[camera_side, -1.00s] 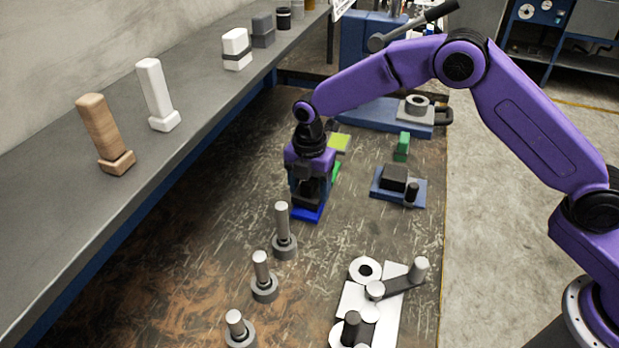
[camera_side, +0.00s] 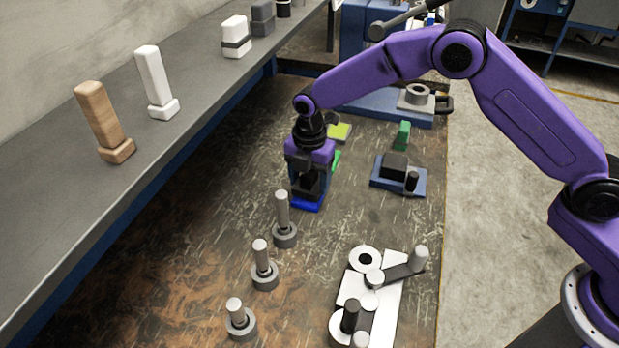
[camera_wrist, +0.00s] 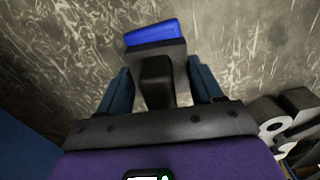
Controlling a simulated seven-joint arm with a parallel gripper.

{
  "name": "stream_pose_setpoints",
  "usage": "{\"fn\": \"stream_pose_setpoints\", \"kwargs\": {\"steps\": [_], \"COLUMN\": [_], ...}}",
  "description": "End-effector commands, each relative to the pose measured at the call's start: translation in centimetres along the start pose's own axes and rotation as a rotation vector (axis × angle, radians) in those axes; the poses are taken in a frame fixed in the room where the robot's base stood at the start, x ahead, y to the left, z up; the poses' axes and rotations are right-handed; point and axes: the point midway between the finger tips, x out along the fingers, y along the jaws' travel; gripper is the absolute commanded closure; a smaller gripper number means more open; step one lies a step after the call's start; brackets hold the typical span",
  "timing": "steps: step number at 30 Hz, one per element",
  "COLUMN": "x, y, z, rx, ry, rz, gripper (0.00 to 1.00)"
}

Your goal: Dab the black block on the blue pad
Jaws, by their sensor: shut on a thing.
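My gripper (camera_side: 308,185) points down at the middle of the bench and is shut on the black block. In the wrist view the dark block (camera_wrist: 157,78) sits between the two fingers, with a narrower black part standing toward the camera. The blue pad (camera_side: 306,206) lies right below the gripper, and its front edge shows under the block. In the wrist view the pad (camera_wrist: 151,33) shows just beyond the block, which hides the rest of it. I cannot tell whether the block touches the pad.
A green-and-yellow pad (camera_side: 339,132) lies behind the gripper. A blue base with a dark block (camera_side: 394,167) stands to the right. Several grey pegs (camera_side: 283,215) stand in front, left of a white plate with round parts (camera_side: 367,300). A shelf (camera_side: 60,215) runs along the left.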

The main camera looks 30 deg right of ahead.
Motion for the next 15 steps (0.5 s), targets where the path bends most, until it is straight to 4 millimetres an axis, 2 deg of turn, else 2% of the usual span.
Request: {"fn": "stream_pose_setpoints", "kwargs": {"steps": [15], "x": [0.43], "y": [0.06], "z": [-0.01], "rx": [0.000], "ry": [0.000], "rz": [0.002], "gripper": [0.59]}}
